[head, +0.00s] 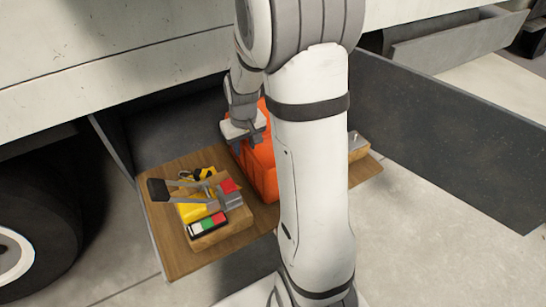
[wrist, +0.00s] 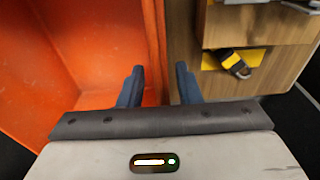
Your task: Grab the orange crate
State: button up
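The orange crate (head: 263,172) stands on a wooden board in the head view, partly hidden behind my arm. In the wrist view its inside (wrist: 85,50) fills the left, with its side wall (wrist: 154,40) running up the middle. My gripper (wrist: 160,85) is open, its two dark fingers apart. The left finger is on the crate's inner side and the right finger is over the board just outside the wall. I cannot tell whether either finger touches the wall. In the head view my gripper (head: 245,137) is at the crate's left upper edge.
The wooden board (head: 185,262) is a shelf in an open compartment of the truck. A wooden box with yellow and other coloured items (head: 205,222) stands just left of the crate. Another wooden block (head: 358,148) is to the right. A dark panel (head: 440,130) stands at the right, a wheel (head: 35,225) at the left.

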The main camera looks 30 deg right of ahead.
jog(key=shift+f, duration=0.65)
jog(key=shift+c, duration=0.3)
grip_shut()
dwell(0.6)
